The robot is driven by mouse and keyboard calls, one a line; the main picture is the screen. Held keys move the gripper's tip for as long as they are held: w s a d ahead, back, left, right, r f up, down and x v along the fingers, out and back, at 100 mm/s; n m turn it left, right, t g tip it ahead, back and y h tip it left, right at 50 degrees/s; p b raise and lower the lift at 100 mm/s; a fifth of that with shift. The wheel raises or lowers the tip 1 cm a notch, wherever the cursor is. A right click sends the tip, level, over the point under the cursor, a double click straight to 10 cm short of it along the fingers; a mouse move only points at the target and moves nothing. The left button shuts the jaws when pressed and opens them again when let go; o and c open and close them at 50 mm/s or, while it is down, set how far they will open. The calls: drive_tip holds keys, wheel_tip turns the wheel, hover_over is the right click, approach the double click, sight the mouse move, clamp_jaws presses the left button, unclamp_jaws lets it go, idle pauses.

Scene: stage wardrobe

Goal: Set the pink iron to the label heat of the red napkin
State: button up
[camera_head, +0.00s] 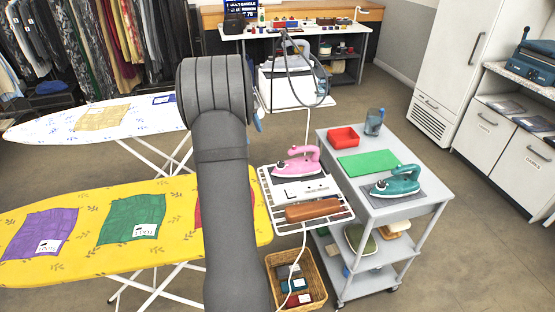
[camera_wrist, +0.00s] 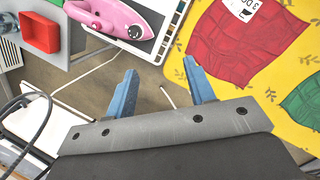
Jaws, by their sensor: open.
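The pink iron (camera_head: 297,165) rests on the white wire rack (camera_head: 265,183) at the end of the yellow ironing board. In the wrist view the pink iron (camera_wrist: 108,14) is at the top left, with a dark round dial on its body; its setting is too small to read. The red napkin (camera_wrist: 237,45) lies on the yellow board, its white label at the top edge and partly cut off, seeming to show a 3 and dots. In the head view my arm hides most of this napkin. My gripper (camera_wrist: 162,70) is open and empty, between iron and napkin.
Green (camera_head: 133,218) and purple (camera_head: 40,232) napkins lie on the yellow board (camera_head: 70,268). A grey trolley (camera_head: 372,205) right of the rack holds a teal iron (camera_head: 396,181), a green cloth (camera_head: 368,162) and a red tray (camera_head: 343,137). A wicker basket (camera_head: 270,285) stands below.

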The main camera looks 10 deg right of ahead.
drive_tip(key=w+d+n+h, duration=0.1)
drive_tip(key=w+d+n, duration=0.15)
drive_tip(key=n, duration=0.55)
approach(280, 163)
drive_tip(key=x, duration=0.7)
drive_tip(key=shift+d+f, duration=0.1)
drive_tip(key=shift+f, duration=0.3)
drive_tip(key=c, duration=1)
